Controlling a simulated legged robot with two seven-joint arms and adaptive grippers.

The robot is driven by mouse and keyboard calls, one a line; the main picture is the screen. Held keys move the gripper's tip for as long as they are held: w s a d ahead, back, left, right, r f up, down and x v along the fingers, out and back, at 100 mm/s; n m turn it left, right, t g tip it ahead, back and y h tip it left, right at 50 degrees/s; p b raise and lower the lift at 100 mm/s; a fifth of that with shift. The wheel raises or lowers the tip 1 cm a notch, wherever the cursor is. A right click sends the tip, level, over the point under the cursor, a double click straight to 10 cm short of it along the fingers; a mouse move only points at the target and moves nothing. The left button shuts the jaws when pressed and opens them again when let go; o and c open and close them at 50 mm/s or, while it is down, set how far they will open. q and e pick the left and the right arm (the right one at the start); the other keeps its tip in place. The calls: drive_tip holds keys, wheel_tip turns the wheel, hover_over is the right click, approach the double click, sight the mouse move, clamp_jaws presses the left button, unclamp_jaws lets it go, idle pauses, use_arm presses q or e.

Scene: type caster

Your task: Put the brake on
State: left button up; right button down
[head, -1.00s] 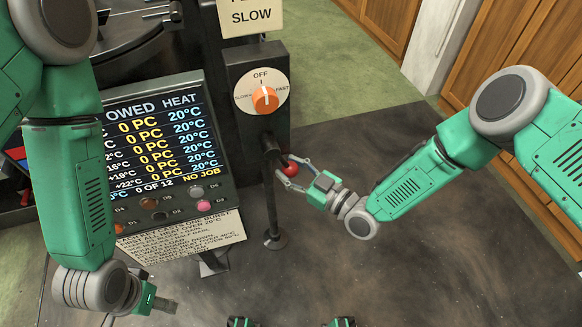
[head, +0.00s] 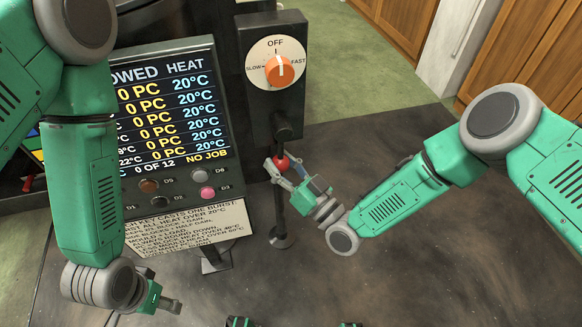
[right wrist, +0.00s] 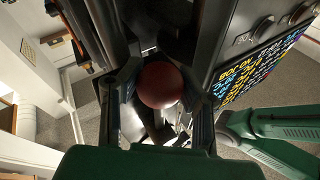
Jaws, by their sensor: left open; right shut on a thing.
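The brake lever shows as a dark arm with a red ball knob (head: 282,163) below the black control post. My right gripper (head: 280,168) is shut on the red knob. In the right wrist view the knob (right wrist: 160,84) sits between the two fingers. My left gripper (head: 172,304) is open and empty at the lower left, away from the lever. The orange dial (head: 279,70) above the lever has its white pointer near OFF, between SLOW and FAST.
A screen panel (head: 170,105) with several round buttons stands left of the lever. A printed instruction plate (head: 185,228) is below it. A thin post with a round foot (head: 282,238) stands under the lever.

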drive_tip(key=shift+s+a+r+m+t+b, duration=0.2)
drive_tip(key=shift+a+m+t+b, duration=0.4)
drive_tip(key=shift+m, duration=0.3)
drive_tip(key=shift+s+a+r+m+t+b, duration=0.15)
drive_tip(key=shift+a+m+t+b, duration=0.25)
drive_tip(key=shift+a+m, duration=0.4)
drive_tip(key=shift+s+a+r+m+t+b, duration=0.15)
drive_tip(key=shift+a+m+t+b, duration=0.35)
drive_tip(key=shift+m, duration=0.5)
drive_tip(key=c, duration=1)
unclamp_jaws()
drive_tip(key=shift+a, duration=0.15)
drive_tip(key=v, duration=1.2)
drive_tip(key=shift+s, duration=0.1)
